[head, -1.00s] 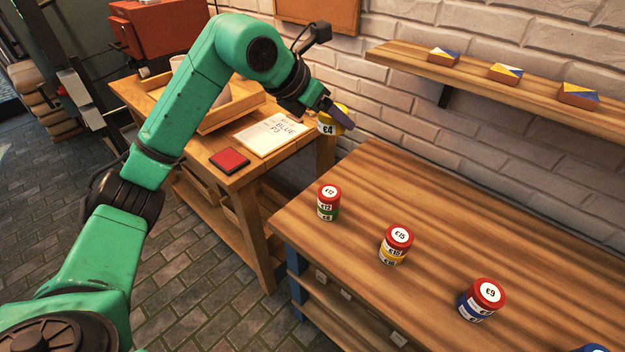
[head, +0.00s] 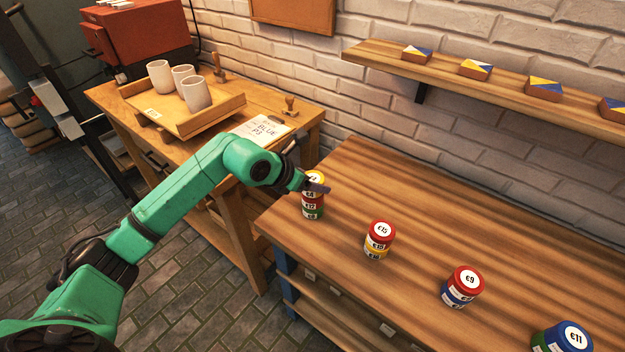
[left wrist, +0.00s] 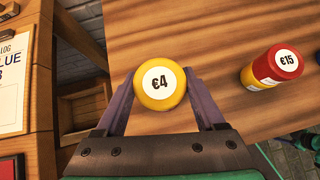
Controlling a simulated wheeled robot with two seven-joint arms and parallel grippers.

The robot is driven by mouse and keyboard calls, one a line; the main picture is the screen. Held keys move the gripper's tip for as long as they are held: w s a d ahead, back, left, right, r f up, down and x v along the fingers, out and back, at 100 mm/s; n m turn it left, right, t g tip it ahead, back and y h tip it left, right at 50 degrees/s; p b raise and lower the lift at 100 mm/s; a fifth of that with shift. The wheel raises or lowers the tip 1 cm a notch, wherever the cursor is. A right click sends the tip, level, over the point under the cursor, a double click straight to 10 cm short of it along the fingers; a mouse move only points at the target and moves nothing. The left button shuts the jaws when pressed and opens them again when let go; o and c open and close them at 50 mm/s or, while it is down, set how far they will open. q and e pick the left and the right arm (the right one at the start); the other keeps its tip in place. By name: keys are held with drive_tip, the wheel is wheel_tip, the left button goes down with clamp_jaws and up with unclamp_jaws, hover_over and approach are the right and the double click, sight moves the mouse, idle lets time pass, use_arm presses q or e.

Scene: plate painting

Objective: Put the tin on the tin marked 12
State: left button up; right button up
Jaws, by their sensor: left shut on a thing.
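The yellow tin marked 4 (left wrist: 160,84) is between the fingers of my left gripper (left wrist: 160,95), which is shut on it. In the head view my left gripper (head: 318,187) is at the left end of the bench, with the yellow tin (head: 311,180) at the top of a stack. Directly beneath it is the red tin marked 12 (head: 312,205), on a green tin (head: 313,214). The yellow tin looks upright and in line with the stack; I cannot tell whether it bears on the red tin. My right gripper is out of view.
On the same wooden bench (head: 420,215) stand a red-and-yellow stack marked 15 (head: 380,236), a red-and-blue stack marked 9 (head: 464,283) and a stack marked 11 (head: 566,338). A side table holds a tray (head: 222,109) of cups. A shelf (head: 385,52) runs along the wall.

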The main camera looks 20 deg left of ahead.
use_arm(q)
drive_tip(key=o, duration=1.5)
drive_tip(key=shift+f, duration=0.1)
drive_tip(key=shift+r+p, duration=0.3)
drive_tip(key=shift+p, duration=0.05)
drive_tip(key=shift+s+a+r+b, duration=0.15)
drive_tip(key=shift+s+a+b, duration=0.05)
drive_tip(key=shift+s+b, duration=0.1)
drive_tip(key=b+v, duration=0.2)
drive_tip(key=v, duration=0.9)
drive_tip(key=shift+r, duration=0.15)
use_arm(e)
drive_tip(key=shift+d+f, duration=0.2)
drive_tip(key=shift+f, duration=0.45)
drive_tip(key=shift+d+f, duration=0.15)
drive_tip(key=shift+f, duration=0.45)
use_arm(q)
drive_tip(key=shift+d, duration=0.15)
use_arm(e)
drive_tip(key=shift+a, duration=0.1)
